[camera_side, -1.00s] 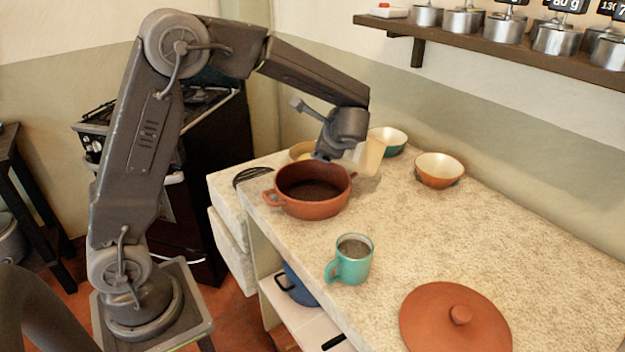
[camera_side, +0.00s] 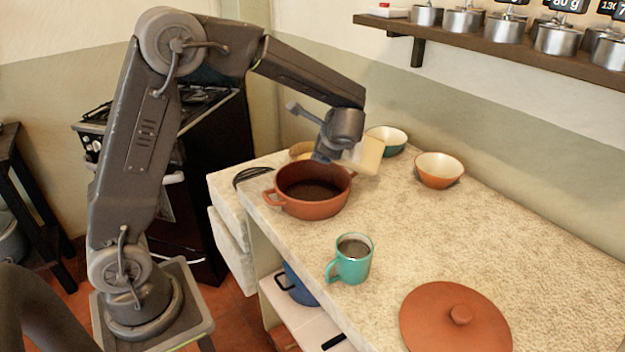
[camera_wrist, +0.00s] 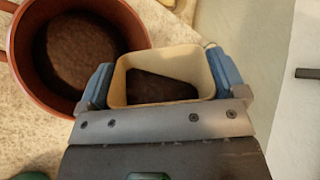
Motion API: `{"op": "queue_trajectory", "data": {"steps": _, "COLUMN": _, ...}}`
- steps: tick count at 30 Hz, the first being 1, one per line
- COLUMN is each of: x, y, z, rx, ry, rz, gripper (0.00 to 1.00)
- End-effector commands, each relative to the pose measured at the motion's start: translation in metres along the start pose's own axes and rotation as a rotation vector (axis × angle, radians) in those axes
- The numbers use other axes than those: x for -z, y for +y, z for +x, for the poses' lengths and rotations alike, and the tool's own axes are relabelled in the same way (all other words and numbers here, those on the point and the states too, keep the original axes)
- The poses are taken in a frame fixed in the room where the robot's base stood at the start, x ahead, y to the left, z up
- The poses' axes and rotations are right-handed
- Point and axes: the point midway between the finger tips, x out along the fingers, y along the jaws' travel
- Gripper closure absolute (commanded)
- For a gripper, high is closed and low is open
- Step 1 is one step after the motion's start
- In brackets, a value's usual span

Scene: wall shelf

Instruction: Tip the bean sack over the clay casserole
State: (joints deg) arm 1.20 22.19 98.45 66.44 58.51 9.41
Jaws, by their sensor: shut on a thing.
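The clay casserole (camera_side: 311,206) is a reddish-brown two-handled pot on the counter, with dark contents in it. It also shows at the upper left of the wrist view (camera_wrist: 24,58). The bean sack (camera_side: 367,156) is a cream, open-topped container. In the wrist view the sack (camera_wrist: 202,72) has dark contents inside. My gripper (camera_side: 335,158) is shut on the sack, with a blue finger on each side of it in the wrist view. The sack is held tilted, just above and beside the casserole's right rim. Whether anything falls from it cannot be seen.
A teal mug (camera_side: 352,262) stands in front of the casserole. A terracotta lid (camera_side: 455,322) lies at the front right. An orange bowl (camera_side: 439,172) and a teal bowl (camera_side: 388,138) stand behind. A whisk (camera_side: 252,176) lies left. The counter's right side is clear.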

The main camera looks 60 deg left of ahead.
Motion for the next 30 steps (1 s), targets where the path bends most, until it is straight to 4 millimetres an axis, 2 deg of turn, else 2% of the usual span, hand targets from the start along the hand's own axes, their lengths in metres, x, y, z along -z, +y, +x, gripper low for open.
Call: {"op": "queue_trajectory", "data": {"steps": 30, "x": -0.0008, "y": 0.0029, "z": 0.0027, "rx": 0.003, "ry": 0.038, "rz": -0.052, "gripper": 0.66}}
